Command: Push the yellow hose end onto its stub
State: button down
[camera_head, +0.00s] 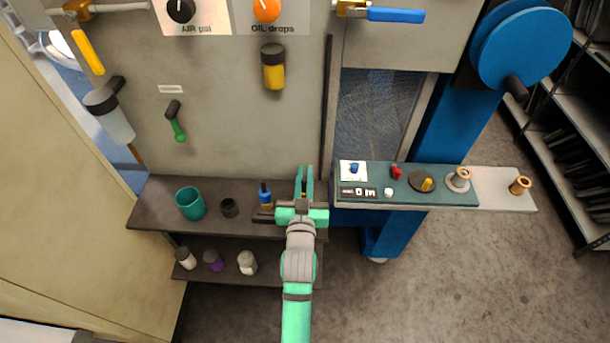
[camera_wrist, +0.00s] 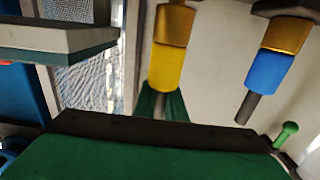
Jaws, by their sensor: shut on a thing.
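In the wrist view the yellow hose end (camera_wrist: 166,66) is a yellow sleeve with a dark rod below it. A brass piece (camera_wrist: 175,26) sits directly against its upper end, in line with it; I cannot tell how deeply they engage. My gripper (camera_head: 305,180) is over the right end of the shelf in the head view, its green fingers pointing away. The fingertips also show in the wrist view (camera_wrist: 161,102), closed around the yellow end's lower part. In the head view the fingers mostly hide it. A blue hose end (camera_wrist: 268,73) with its own brass piece (camera_wrist: 286,35) stands beside it.
A teal cup (camera_head: 190,204) and a small dark cup (camera_head: 229,208) stand on the shelf (camera_head: 155,213) to the left. Several bottles stand on the lower shelf. A control ledge (camera_head: 490,190) with knobs and brass parts juts out close to the right of my gripper.

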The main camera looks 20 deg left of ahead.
jog(key=shift+f, duration=0.65)
jog(key=c, duration=1.7)
grip_release()
jog(key=shift+c, duration=0.2)
jog(key=v, duration=1)
jog(key=shift+s, duration=0.4)
jog(key=s+d+f+m+h, duration=0.1)
jog(key=s+d+f, duration=0.1)
jog(key=s+d, duration=0.3)
jog(key=s+d+f+m+g+h, duration=0.1)
jog(key=s+d, duration=0.4)
jog(key=s, duration=0.9)
jog(key=s+d+f+m+g+h, duration=0.1)
jog(key=s+d+f+h, duration=0.2)
jog(key=s, duration=0.6)
jog(key=shift+s+d+f, duration=0.15)
jog(key=shift+s+d, duration=0.1)
jog(key=shift+d, duration=0.75)
